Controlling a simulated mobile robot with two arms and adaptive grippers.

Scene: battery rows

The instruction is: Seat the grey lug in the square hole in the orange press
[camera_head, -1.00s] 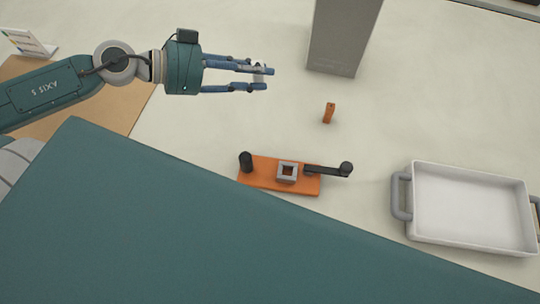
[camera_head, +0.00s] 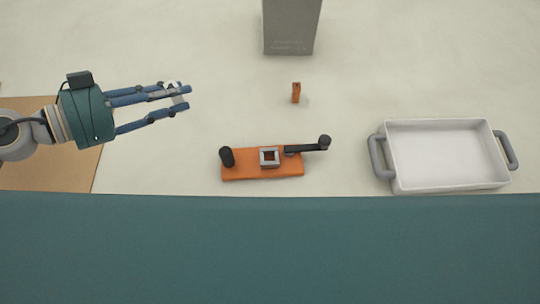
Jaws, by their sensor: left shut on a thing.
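The orange press (camera_head: 240,172) lies on the pale table in the middle of the view. It has a grey square collar with a dark square hole (camera_head: 269,157), a black knob at its left and a black lever arm at its right. My left gripper (camera_head: 179,96) is up and to the left of the press, apart from it. Its blue fingers are shut on the grey lug (camera_head: 173,88), a small pale grey piece partly hidden between the fingertips. My right gripper is not in view.
A small orange block (camera_head: 296,92) stands behind the press. A grey box (camera_head: 291,30) stands at the back. A white tray with grey handles (camera_head: 445,187) is at the right. A brown board (camera_head: 70,172) lies at the left. The table between gripper and press is clear.

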